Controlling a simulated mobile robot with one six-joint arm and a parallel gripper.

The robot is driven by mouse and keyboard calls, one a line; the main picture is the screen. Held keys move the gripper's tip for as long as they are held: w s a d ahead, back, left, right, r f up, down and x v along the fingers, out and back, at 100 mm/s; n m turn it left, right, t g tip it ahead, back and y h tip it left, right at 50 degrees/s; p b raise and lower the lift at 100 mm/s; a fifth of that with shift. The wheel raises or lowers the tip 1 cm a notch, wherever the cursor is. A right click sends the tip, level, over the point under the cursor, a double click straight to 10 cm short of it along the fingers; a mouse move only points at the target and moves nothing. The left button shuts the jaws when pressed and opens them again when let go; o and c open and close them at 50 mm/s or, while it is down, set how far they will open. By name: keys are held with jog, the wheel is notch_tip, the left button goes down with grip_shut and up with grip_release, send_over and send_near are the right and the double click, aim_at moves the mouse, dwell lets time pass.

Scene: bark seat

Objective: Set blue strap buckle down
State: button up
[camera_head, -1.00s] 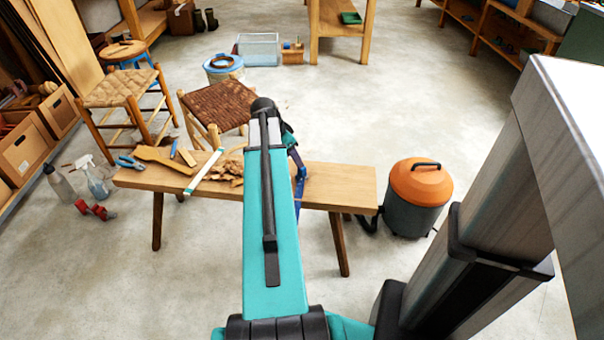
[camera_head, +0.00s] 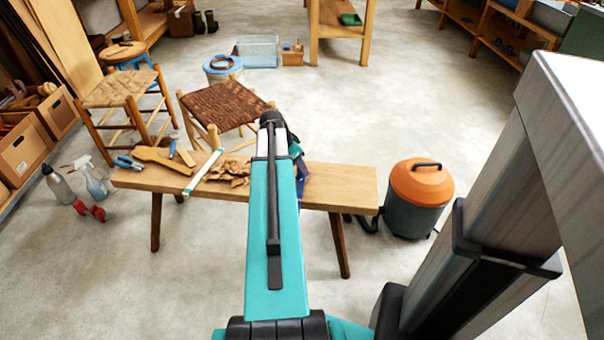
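A blue strap (camera_head: 301,186) shows just right of my arm, over the wooden bench (camera_head: 345,186). Only a short dark-blue piece of it is visible, and I cannot make out its buckle. My gripper is hidden behind my teal arm; only a bit of the wrist shows above the strap. I cannot see the fingers, whether they hold the strap, or whether the strap touches the bench top.
Bark scraps (camera_head: 230,172), a pale strip (camera_head: 203,172), a wooden mallet (camera_head: 163,159) and blue-handled pliers (camera_head: 128,163) lie on the bench's left half. Its right end is clear. A woven-seat stool (camera_head: 222,104) stands behind; an orange-lidded vacuum (camera_head: 418,195) stands right.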

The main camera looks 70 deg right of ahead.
jog(key=shift+b+x, duration=0.35)
jog(key=shift+x, duration=1.35)
jog(key=shift+c, duration=0.4)
grip_shut()
jog(key=shift+r, duration=0.15)
